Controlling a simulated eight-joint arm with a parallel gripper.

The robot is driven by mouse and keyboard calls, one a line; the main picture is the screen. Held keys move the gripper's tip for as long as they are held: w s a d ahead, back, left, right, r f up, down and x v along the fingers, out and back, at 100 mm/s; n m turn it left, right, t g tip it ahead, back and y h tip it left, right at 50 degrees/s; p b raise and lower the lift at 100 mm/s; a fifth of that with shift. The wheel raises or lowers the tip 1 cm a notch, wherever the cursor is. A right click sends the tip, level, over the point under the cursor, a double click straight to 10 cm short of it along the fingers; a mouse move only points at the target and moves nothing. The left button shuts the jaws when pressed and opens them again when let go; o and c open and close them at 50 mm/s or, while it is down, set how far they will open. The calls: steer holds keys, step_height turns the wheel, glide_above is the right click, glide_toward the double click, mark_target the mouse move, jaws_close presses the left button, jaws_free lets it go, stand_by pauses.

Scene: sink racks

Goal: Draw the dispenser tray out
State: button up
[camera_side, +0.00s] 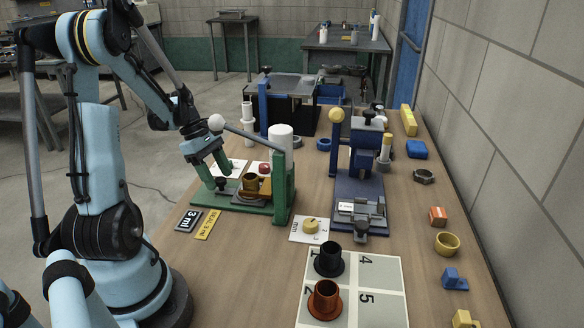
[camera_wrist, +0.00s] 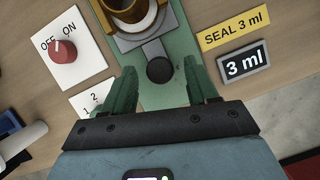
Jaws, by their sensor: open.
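The dispenser tray (camera_wrist: 146,29) is a grey plate on the green base of the dispenser (camera_side: 283,192), bearing a brass-brown cup (camera_wrist: 129,12). The tray (camera_side: 256,198) and cup (camera_side: 250,183) sit beside the green post in the side view. A round black knob (camera_wrist: 160,70) is at the tray's near end; it shows in the side view (camera_side: 222,184) too. My gripper (camera_side: 213,172) is open above the knob. In the wrist view the green fingertips of my gripper (camera_wrist: 161,72) lie either side of the knob, apart from it. The exact height gap cannot be told.
A red dial on an OFF/ON card (camera_wrist: 63,52) lies on one side, "SEAL 3 ml" (camera_wrist: 237,31) and "3 ml" (camera_wrist: 243,65) labels on the other. A blue press (camera_side: 360,185) stands right of the dispenser. Black (camera_side: 329,259) and orange-brown (camera_side: 325,300) cups stand on a numbered mat (camera_side: 385,275).

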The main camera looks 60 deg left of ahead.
steer(key=shift+c, duration=0.3)
jaws_close()
steer(key=s+a, duration=0.3)
steer(key=shift+s+a, duration=0.15)
steer(key=shift+a, duration=0.05)
steer(key=shift+o, duration=0.3)
jaws_free()
